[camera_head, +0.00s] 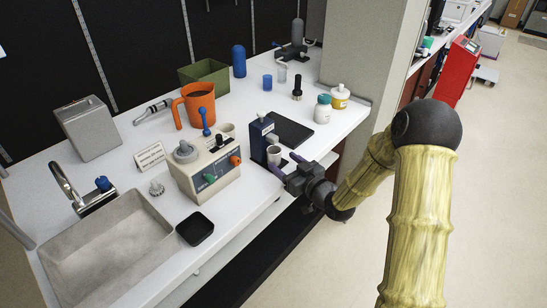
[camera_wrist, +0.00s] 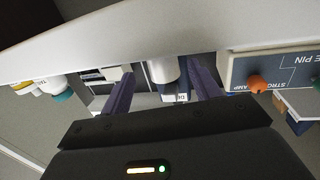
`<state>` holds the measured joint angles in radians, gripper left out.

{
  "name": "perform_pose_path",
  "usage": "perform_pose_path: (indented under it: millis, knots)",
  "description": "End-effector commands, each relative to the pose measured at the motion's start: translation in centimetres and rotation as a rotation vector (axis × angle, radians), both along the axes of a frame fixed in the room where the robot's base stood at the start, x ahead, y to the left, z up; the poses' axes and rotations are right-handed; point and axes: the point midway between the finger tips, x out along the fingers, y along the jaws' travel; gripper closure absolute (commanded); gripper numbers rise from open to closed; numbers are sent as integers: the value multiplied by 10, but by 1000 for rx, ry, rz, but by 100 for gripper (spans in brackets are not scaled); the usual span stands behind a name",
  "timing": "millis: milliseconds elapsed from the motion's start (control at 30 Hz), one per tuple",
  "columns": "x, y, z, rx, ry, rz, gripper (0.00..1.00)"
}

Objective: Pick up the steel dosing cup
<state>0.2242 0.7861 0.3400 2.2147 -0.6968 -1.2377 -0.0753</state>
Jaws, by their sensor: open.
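In the wrist view the cup (camera_wrist: 163,70) shows between the two purple fingers, partly cut off by the counter edge. My gripper (camera_head: 280,161) is open and reaches in from the counter's front edge, its fingertips close to the cup. The wrist view shows my gripper (camera_wrist: 160,72) with a finger at each side and gaps to the cup. Whether the fingers touch it cannot be told.
A beige machine with coloured knobs (camera_head: 205,172) stands close left of the cup. A black mat (camera_head: 290,130) lies behind it. A black tray (camera_head: 195,229) and sink (camera_head: 105,255) are front left. White bottles (camera_head: 322,110) stand right. An orange jug (camera_head: 199,104) is behind.

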Motion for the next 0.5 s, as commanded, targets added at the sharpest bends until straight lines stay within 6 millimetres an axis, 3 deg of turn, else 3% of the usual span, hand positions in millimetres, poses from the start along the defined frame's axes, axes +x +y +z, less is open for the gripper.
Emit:
perform_pose_path:
  millis: [200, 500]
  knots:
    - [22, 24, 1, 1, -2, 2, 38]
    - [26, 27, 0, 1, -1, 0, 38]
